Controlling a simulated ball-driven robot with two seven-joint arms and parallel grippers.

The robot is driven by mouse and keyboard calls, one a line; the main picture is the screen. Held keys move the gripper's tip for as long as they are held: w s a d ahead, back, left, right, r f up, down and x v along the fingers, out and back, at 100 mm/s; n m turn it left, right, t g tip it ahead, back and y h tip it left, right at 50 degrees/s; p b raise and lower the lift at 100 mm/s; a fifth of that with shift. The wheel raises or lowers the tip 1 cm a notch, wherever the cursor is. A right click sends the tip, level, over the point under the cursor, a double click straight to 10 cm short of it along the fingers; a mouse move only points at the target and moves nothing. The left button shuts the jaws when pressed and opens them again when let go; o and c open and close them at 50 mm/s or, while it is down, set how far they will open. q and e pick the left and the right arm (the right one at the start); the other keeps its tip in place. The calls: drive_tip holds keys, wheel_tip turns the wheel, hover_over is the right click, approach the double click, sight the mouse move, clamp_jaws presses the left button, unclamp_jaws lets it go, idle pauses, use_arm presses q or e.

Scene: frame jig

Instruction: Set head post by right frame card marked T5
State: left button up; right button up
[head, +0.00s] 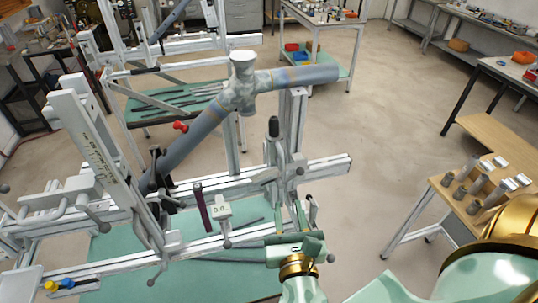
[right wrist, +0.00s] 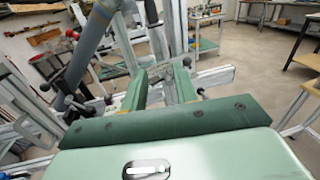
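The frame jig's white rail (head: 325,172) carries an upright post (head: 298,120) at its right, with a black-tipped spindle (head: 273,127) beside it. I take this upright to be the head post. A blue-grey tube frame (head: 195,140) with a pale lug (head: 242,75) leans across the jig. My right gripper (head: 290,214) is below the post's foot, fingers pointing up at the rail. In the right wrist view its green fingers (right wrist: 160,76) are apart, with white jig hardware beyond the gap; contact cannot be told. No card marked T5 is readable. My left gripper is not visible.
A slanted white post (head: 92,145) with scale marks stands at left. A small white block (head: 222,209) and a dark red strip (head: 201,207) are on the front rail. A wooden bench (head: 490,165) with metal cylinders stands at right. Open floor lies between.

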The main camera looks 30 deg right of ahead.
drive_tip(key=p, duration=0.2)
approach(282, 161)
drive_tip(key=p+x, duration=0.1)
drive_tip(key=x, duration=0.9)
drive_tip(key=shift+w+d+r+p, duration=0.1)
drive_tip(key=shift+w+d+p, duration=0.05)
drive_tip(key=shift+w+p, duration=0.2)
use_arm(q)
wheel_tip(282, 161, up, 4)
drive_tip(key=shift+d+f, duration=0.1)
